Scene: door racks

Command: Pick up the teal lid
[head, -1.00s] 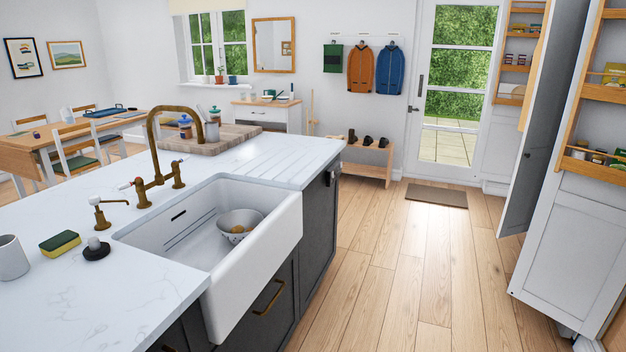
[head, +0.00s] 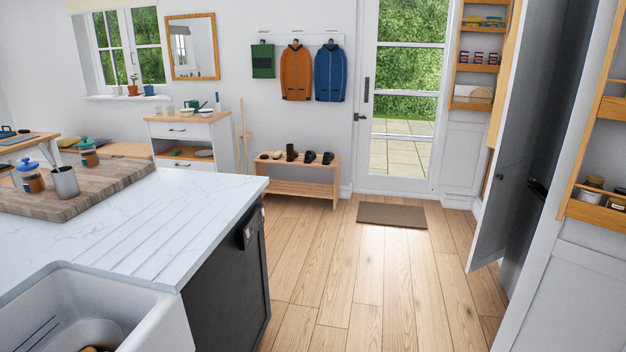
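Small bowls and a thin dark teal upright item (head: 217,102) are on the white sideboard (head: 190,130), too small to make out. Neither of my grippers is in view.
The island worktop (head: 150,225) and white sink (head: 140,315) fill the lower left. A shoe bench (head: 300,173) and doormat (head: 391,215) lie ahead. Door racks (head: 478,60) and an open grey door (head: 512,150) stand at the right. The wooden floor (head: 340,260) between is clear.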

